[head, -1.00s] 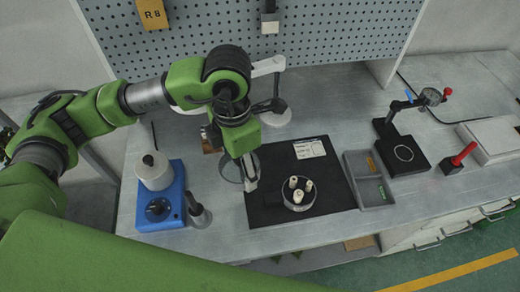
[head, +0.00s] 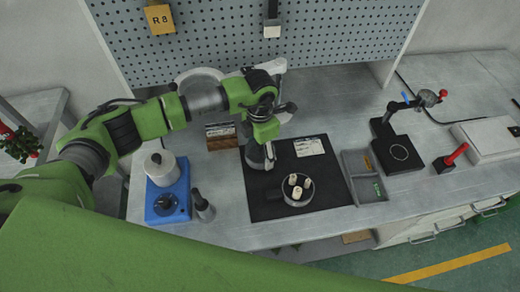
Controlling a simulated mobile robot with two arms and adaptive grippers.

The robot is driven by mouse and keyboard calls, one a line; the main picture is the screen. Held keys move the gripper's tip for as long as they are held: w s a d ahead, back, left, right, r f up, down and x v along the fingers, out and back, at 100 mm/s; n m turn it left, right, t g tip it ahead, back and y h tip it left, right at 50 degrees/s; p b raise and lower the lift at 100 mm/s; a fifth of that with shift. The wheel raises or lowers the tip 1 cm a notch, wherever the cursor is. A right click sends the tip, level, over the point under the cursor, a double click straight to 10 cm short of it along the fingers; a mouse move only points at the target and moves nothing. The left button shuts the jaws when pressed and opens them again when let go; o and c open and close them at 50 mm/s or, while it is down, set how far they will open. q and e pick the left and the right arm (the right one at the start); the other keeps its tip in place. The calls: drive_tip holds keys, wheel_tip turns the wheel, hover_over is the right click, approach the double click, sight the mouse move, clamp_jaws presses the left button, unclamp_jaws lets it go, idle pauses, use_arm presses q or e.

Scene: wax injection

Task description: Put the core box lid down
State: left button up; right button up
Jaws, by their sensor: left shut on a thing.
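The core box (head: 297,201) is a round, clear-walled container on the black mat (head: 265,207), and it stands open with several white cores (head: 298,184) in it. My left gripper (head: 270,163) is over the back left part of the mat, to the left of and behind the core box. It is shut on the core box lid (head: 256,164), a thin round disc. The fingers and arm hide much of the lid, and I cannot tell whether it touches the mat. My right gripper is not in view.
A white card (head: 309,146) lies at the mat's back right. A grey divided tray (head: 372,189) stands right of the mat. A blue heater with a pot (head: 166,202) is to the left. A wooden rack (head: 221,137) stands behind. The mat's front left is clear.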

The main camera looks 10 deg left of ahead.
use_arm(q)
drive_tip(key=shift+f, duration=0.4)
drive_tip(key=shift+f, duration=0.1)
drive_tip(key=o, duration=1.1)
drive_tip(key=shift+o, duration=0.2)
